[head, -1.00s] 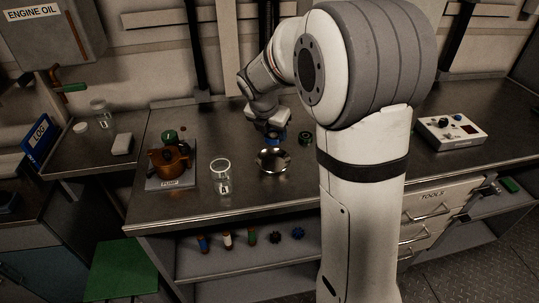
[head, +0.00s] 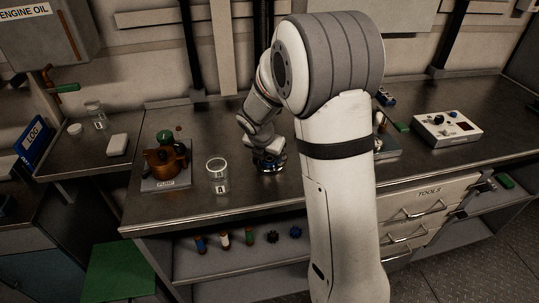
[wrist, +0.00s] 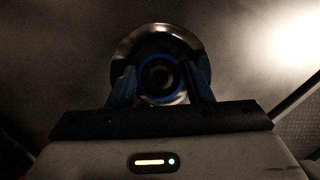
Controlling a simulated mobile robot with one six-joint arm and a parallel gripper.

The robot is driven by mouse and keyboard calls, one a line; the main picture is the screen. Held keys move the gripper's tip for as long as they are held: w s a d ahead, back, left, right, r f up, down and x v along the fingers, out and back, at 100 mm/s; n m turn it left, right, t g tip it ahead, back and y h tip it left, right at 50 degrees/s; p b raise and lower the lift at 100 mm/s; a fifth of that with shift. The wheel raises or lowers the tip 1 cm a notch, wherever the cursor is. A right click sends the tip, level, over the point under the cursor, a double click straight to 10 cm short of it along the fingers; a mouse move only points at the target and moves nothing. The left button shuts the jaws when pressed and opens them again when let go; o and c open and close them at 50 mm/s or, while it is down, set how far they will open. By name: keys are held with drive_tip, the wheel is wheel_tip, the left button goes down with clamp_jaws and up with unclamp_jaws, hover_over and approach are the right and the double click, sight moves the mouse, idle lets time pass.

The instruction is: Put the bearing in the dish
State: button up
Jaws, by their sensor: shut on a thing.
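My gripper (wrist: 160,78) has its two blue fingers on either side of the bearing (wrist: 160,97), a dark ring with a blue rim and an open centre. It is shut on the bearing. The shiny metal dish (wrist: 127,44) lies directly below, its rim showing around the bearing. In the head view my gripper (head: 268,160) is low at the dish, covering most of it and hiding the bearing. I cannot tell whether the bearing touches the dish floor.
A glass jar (head: 218,177) stands just left of the dish, with the orange pump (head: 168,166) beyond it. A control box (head: 447,130) stands at the far right. The bench front edge is close below the dish.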

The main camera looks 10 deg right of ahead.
drive_tip(key=shift+f, duration=0.15)
drive_tip(key=o, duration=0.8)
drive_tip(key=shift+c, duration=0.2)
drive_tip(key=v, duration=1.1)
drive_tip(key=s+d+r+m+y, duration=0.1)
drive_tip(key=s+r+m, duration=0.1)
drive_tip(key=s+m, duration=1)
drive_tip(key=s+d+r+m+y, duration=0.1)
drive_tip(key=s+d+m, duration=0.1)
drive_tip(key=s+m, duration=1.1)
drive_tip(key=m, duration=0.3)
drive_tip(key=shift+r+y, duration=0.35)
drive_tip(key=shift+y, duration=0.05)
drive_tip(key=shift+d, duration=0.1)
